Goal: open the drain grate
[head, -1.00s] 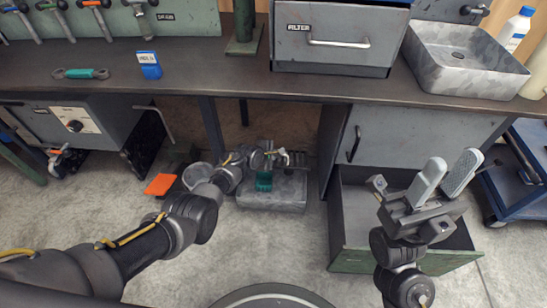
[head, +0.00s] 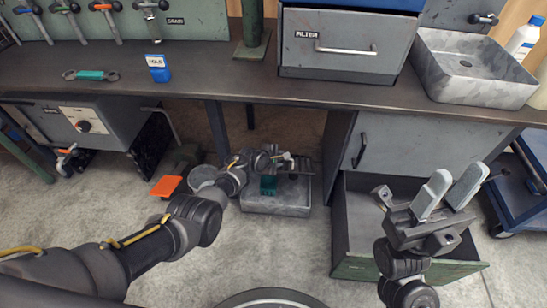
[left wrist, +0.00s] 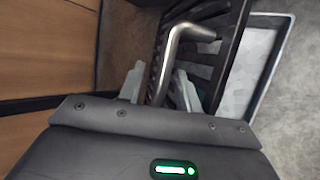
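The drain grate (left wrist: 232,50) shows in the left wrist view as dark parallel bars, standing partly raised or seen at a steep angle; I cannot tell which. A bent metal handle (left wrist: 168,65) crosses in front of the bars. My left gripper (left wrist: 158,78) has its fingers apart, with the handle between them and gaps beside it. In the head view my left gripper (head: 286,160) is small, over the back of the grey drain box (head: 275,203) under the bench, and hides part of the grate. My right gripper (head: 452,185) is open and empty above the open drawer.
The bench (head: 200,75) overhangs the drain box. An open green drawer (head: 362,225) stands to the right below a grey cabinet (head: 420,150). The floor in front is clear.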

